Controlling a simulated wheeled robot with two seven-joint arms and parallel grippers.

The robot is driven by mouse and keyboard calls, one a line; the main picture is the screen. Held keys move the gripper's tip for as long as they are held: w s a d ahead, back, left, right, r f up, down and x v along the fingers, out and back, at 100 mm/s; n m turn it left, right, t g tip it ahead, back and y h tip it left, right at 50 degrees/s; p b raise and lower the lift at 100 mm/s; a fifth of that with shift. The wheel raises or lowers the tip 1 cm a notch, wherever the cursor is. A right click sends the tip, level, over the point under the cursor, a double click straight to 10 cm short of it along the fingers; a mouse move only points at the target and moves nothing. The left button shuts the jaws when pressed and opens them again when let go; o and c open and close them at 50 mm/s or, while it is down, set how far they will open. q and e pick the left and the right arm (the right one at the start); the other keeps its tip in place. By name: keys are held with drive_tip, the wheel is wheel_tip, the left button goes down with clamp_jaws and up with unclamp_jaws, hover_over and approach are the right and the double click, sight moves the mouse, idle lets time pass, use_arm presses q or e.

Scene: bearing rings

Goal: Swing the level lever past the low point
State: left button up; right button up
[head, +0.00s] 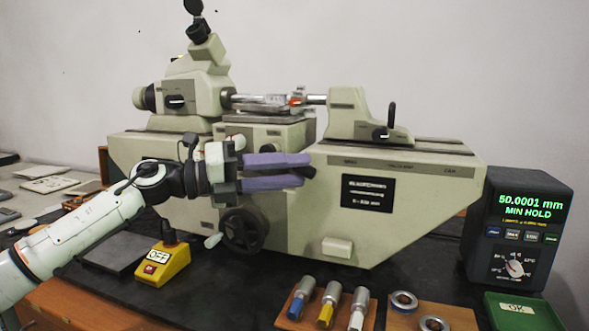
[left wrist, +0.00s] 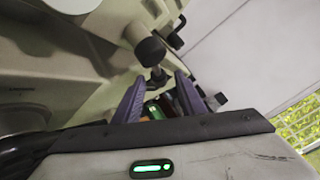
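My left gripper (head: 308,166) is in front of the pale green measuring machine (head: 415,180), below its middle table. Its two purple fingers point right in the head view. In the left wrist view the fingers (left wrist: 157,84) stand apart, with a gap between them and nothing clearly held. A black knob (left wrist: 150,50) on a short stem shows just beyond the fingertips there; I cannot tell whether it is the level lever. An upright black-handled lever (head: 391,115) stands on the right-hand head of the machine, apart from the gripper. My right gripper is not in view.
The readout box (head: 518,232) shows 50.0001 mm and MIN HOLD. A dark handwheel (head: 243,232) sits below the gripper. A yellow switch box (head: 162,263), a wooden block with several coloured-band pins (head: 328,303), rings (head: 404,301) and a green OK tray (head: 520,312) stand in front.

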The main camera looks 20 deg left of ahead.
use_arm(q)
drive_tip(key=shift+w+d, duration=0.3)
drive_tip(key=shift+d, duration=0.1)
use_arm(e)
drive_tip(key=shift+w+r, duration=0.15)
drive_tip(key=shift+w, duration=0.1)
use_arm(q)
drive_tip(key=shift+c, duration=0.3)
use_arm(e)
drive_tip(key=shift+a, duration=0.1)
use_arm(q)
clamp_jaws()
